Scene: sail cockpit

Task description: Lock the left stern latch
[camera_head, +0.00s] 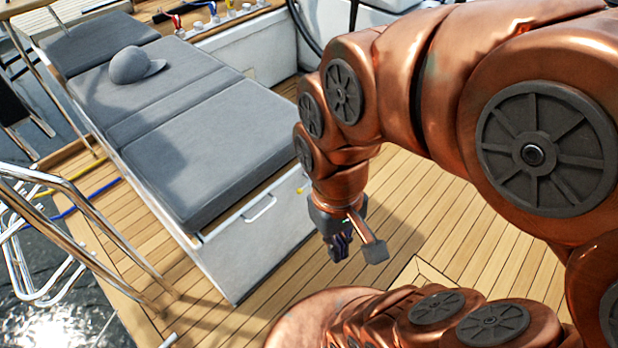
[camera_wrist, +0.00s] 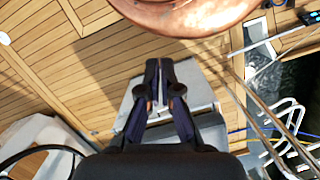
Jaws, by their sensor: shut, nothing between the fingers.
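My gripper (camera_head: 340,254) hangs down over the teak deck, to the right of the grey-cushioned bench. In the wrist view its two dark fingers (camera_wrist: 159,66) are together with nothing between them. No part that I can surely name as the left stern latch shows in either view. A small pale fitting (camera_head: 170,341) lies at the bottom edge of the head view near the stern rail, partly cut off. The gripper is well apart from it, up and to the right in the picture.
The bench (camera_head: 262,243) with a grey cap (camera_head: 134,66) on its cushions fills the left middle. Its white front has a handle (camera_head: 259,209). Steel railings (camera_head: 85,208) and blue and yellow ropes (camera_head: 85,203) border the left. Teak deck (camera_head: 450,230) is open right of the gripper.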

